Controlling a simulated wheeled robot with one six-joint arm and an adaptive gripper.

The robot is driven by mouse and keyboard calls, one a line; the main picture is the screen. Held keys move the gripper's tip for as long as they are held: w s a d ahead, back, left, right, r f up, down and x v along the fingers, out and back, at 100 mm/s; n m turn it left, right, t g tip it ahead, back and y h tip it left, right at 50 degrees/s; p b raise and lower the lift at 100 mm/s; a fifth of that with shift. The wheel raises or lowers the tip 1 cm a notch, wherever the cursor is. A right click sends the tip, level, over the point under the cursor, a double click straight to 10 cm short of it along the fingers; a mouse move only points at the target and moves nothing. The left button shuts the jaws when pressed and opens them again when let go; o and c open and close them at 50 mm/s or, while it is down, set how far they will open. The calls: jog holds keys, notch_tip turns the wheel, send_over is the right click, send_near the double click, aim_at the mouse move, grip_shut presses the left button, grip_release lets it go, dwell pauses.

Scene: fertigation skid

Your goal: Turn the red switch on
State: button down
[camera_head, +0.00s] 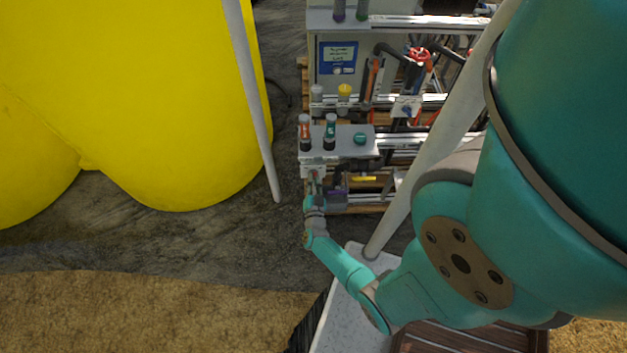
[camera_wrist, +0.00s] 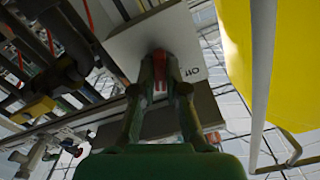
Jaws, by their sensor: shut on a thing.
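The red switch (camera_wrist: 159,74) is a narrow red lever on a pale grey panel (camera_wrist: 135,46) in the wrist view. The panel carries the printed word "Off" to the right of the switch, upside down in this view. My gripper (camera_wrist: 160,62) is shut on the switch, one finger on each side, and the fingers hide much of it. In the head view my gripper (camera_head: 314,178) is at the front of the skid, just below the lower shelf, and the switch is too small there to make out clearly.
Pipes and fittings (camera_wrist: 50,80) run close on the left in the wrist view. A big yellow tank (camera_head: 130,100) stands left of the skid, with a white post (camera_head: 250,90) between. The lower shelf (camera_head: 350,150) holds red-and-dark and green-and-dark items above my gripper.

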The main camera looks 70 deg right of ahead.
jog(key=shift+m, duration=2.2)
jog(key=c, duration=1.2)
grip_release()
jog(key=v, duration=1.2)
jog(key=shift+f, duration=0.1)
